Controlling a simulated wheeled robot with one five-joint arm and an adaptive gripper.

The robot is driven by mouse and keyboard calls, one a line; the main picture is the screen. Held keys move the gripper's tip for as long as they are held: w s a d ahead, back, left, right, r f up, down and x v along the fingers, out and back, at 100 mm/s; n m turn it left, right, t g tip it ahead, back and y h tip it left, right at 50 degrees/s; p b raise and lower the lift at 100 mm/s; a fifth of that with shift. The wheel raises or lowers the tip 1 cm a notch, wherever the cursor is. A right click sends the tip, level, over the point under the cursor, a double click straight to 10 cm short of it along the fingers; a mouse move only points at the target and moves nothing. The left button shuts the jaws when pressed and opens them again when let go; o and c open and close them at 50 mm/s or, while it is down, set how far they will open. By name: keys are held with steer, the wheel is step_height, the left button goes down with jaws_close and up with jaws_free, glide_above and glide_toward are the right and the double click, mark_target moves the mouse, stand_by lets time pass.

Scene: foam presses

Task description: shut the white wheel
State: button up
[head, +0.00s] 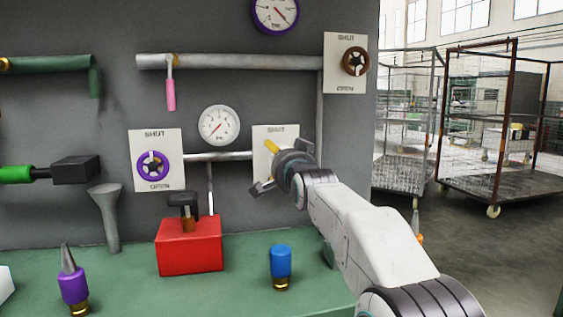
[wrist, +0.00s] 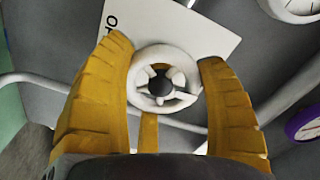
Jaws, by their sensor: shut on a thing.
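The white wheel (wrist: 178,78) shows in the wrist view as a ring with spokes and a dark centre, in front of a white plate (wrist: 208,38). My gripper (wrist: 164,54) has one yellow finger on each side of the rim and is shut on the wheel. In the head view my gripper (head: 268,166) is at the white plate marked SHUT (head: 262,133), right of the gauge. The wheel's turn position cannot be told.
A purple wheel (head: 152,165) is on a plate to the left, a brown wheel (head: 355,61) at upper right. A lever with a pink handle (head: 170,95) hangs above. A red box (head: 190,246) and a blue-capped piece (head: 281,262) stand on the green bench (head: 240,283) below.

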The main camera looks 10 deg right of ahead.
steer(key=shift+s+r+m, duration=0.1)
steer(key=shift+r+m, duration=0.35)
steer(key=shift+m, duration=0.25)
steer(key=o, duration=0.8)
steer(key=shift+d, duration=0.1)
steer(key=o, duration=0.3)
steer(key=shift+f, duration=0.1)
steer(key=shift+o, duration=0.4)
steer(key=shift+f, duration=0.15)
steer(key=s, duration=1.2)
